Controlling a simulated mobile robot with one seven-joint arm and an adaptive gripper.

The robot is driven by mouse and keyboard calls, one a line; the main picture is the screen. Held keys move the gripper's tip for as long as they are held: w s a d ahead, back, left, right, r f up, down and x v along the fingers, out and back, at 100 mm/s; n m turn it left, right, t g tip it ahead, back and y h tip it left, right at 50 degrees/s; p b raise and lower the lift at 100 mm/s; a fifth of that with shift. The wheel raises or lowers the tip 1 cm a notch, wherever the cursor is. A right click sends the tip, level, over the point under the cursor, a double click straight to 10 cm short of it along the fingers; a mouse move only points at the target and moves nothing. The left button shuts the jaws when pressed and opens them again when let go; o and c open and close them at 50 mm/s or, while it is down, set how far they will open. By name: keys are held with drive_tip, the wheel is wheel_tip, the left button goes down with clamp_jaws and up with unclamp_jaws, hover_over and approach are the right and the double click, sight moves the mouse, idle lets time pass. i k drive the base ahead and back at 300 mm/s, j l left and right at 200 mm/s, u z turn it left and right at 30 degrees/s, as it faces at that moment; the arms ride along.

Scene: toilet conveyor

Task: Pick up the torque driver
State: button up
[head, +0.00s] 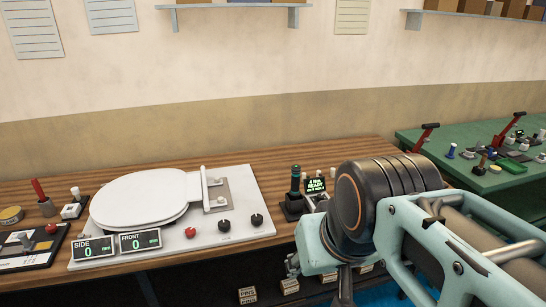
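What looks like the torque driver (295,181) is a dark, upright tool with a teal-green top. It stands in a black holder on the wooden bench, just right of the white panel. A small black display (316,185) beside it shows green text that includes "READY". My arm fills the lower right, and its large dark joint is close to the right of the display. My gripper does not show in this view, so whether it holds anything cannot be seen.
A white toilet seat (138,197) lies on the white panel (240,192) with black and red knobs. Two counters (117,244) read 0. A red-handled tool (39,190) stands at the left. A green table (415,143) with red levers is at the right. Small boxes (247,295) sit below the bench.

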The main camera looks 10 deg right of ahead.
sight(295, 192)
drive_tip(key=z, duration=0.25)
drive_tip(key=i, duration=0.65)
drive_tip(key=i+j+z, duration=0.2)
drive_tip(key=i, duration=0.2)
drive_tip(key=i+j+z, duration=0.2)
drive_tip(key=i, duration=0.2)
drive_tip(key=l, duration=0.1)
